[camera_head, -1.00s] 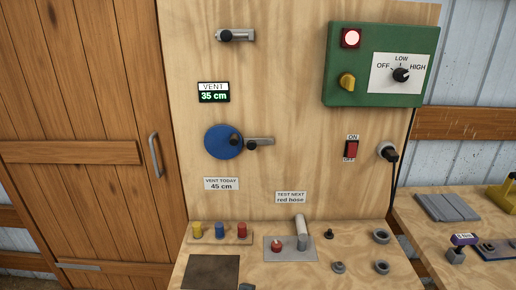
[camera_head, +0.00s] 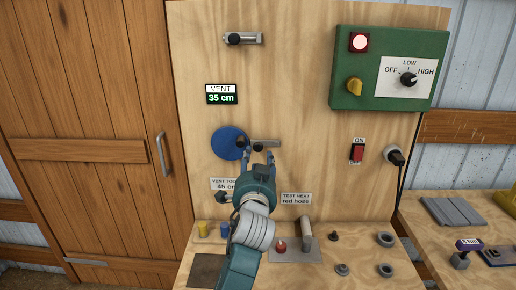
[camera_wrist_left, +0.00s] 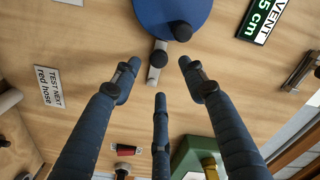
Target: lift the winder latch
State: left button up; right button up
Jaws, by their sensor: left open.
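The winder is a blue disc (camera_head: 227,144) with a dark crank knob, on the upright wooden board. Beside it on the right is the winder latch (camera_head: 270,143), a short grey bar with a black knob, lying level. In the left wrist view the latch (camera_wrist_left: 153,74) shows beside the disc (camera_wrist_left: 165,12). My left gripper (camera_head: 258,154) is in front of the latch, just below it in the head view. In the left wrist view its three fingers (camera_wrist_left: 159,76) are spread around the latch's lower end, with nothing held. Contact cannot be told. My right gripper is out of view.
A display (camera_head: 221,94) above the winder reads 35 cm. A similar grey bar (camera_head: 245,39) is higher up. A green control box (camera_head: 345,92) and red switch (camera_head: 357,153) are at right. Below, the bench holds a grey plate (camera_head: 290,252) with an upright lever and small parts.

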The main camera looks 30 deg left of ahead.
aim_at(258, 148)
pick_arm(q)
jog(key=p+x, duration=0.1)
jog(key=x, duration=0.5)
grip_shut()
